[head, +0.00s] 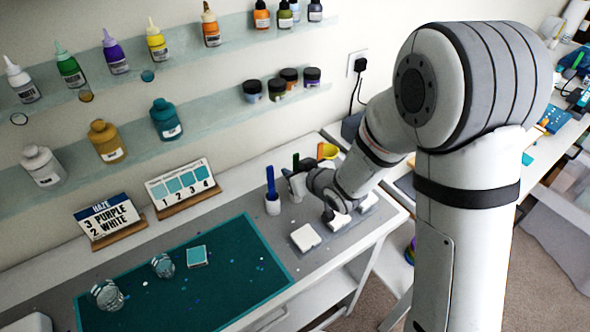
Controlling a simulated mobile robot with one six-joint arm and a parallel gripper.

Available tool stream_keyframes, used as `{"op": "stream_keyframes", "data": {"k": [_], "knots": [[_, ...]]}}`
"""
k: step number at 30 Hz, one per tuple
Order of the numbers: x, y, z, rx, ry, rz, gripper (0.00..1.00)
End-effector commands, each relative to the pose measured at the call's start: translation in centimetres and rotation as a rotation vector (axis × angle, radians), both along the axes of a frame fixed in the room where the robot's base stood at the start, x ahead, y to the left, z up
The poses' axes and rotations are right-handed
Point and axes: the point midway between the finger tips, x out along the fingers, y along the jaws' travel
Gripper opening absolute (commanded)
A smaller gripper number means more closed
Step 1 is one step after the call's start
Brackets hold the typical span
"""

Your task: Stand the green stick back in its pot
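The green stick (296,160) shows as a short upright piece just above and behind my gripper (289,181), at the back of the grey work surface. Its lower part is hidden by the gripper, so I cannot tell whether it is held or stands in a pot. The fingers are small and partly hidden, so open or shut cannot be told. No pot for the green stick can be made out.
A yellow cup (327,151) stands behind my wrist. White square blocks (305,237) lie in front of the gripper. A teal mat (205,288) with glass cups (107,295) lies to the left. Sign cards (181,187) and bottle shelves (205,115) line the wall.

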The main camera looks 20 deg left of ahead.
Motion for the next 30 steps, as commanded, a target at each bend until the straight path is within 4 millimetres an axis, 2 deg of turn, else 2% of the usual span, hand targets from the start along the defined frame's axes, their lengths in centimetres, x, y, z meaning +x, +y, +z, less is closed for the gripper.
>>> {"op": "stream_keyframes", "data": {"k": [3,13,24,30], "knots": [[0.0,0.0,0.0,0.0,0.0,0.0,0.39],[-0.2,-0.4,0.2,0.0,0.0,-0.001,0.39],[-3.2,-3.8,2.5,0.001,-0.002,-0.004,0.39],[-4.3,-5.0,3.4,0.001,-0.001,-0.002,0.39]]}}
